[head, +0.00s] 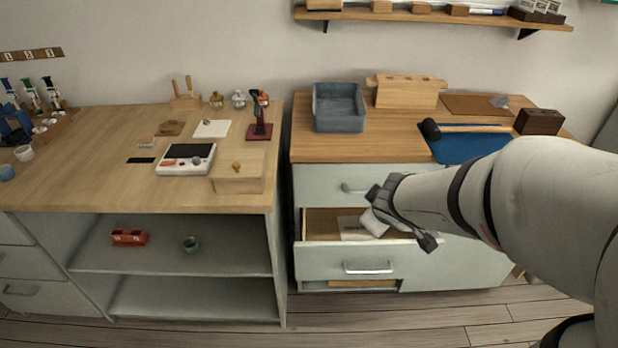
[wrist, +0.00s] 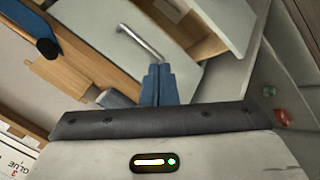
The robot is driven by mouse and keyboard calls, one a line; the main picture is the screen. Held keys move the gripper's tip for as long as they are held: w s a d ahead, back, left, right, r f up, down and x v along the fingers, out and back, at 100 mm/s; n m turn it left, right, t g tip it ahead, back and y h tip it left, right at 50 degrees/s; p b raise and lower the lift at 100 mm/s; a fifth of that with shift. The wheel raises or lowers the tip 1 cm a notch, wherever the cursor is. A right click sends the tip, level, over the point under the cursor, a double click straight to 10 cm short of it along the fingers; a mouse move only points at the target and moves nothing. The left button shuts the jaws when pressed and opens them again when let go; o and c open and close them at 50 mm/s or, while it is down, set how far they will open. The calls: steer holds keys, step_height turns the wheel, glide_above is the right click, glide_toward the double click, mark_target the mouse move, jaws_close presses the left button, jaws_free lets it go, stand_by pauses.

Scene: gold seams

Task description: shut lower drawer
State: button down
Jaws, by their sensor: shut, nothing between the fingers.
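The lower drawer (head: 330,264) of the right cabinet stands pulled out, with its silver bar handle (head: 368,268) on the front. Its wooden inside shows with a pale sheet (head: 352,229) in it. The upper drawer (head: 318,184) above it is shut. My gripper (wrist: 158,85) is shut and empty, its blue fingers together. In the head view my gripper is over the open drawer, and its fingertips cannot be made out. In the wrist view the fingers point toward the upper drawer's front, below its handle (wrist: 140,42) in the picture; contact cannot be told.
The right counter (head: 310,148) holds a grey bin (head: 338,108), a wooden block with slots (head: 408,92), a blue mat (head: 468,146) with a hammer (head: 431,129), and a dark brown block (head: 539,121). A left workbench (head: 85,180) stands beside it. Floor in front is clear.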

steer(key=a+f+n+y+b, duration=0.35)
steer(key=a+f, duration=0.25)
steer(key=f, duration=0.4)
steer(key=n+g+y+p, duration=0.1)
steer(key=n+g+y, duration=0.1)
steer(key=n, duration=0.2)
glide_toward(304, 251)
steer(key=s+f+x, duration=0.1)
steer(key=x, duration=0.3)
steer(key=shift+w+d+r, duration=0.1)
steer(key=shift+w+r, duration=0.05)
steer(key=shift+w, duration=0.55)
steer(key=shift+n, duration=0.25)
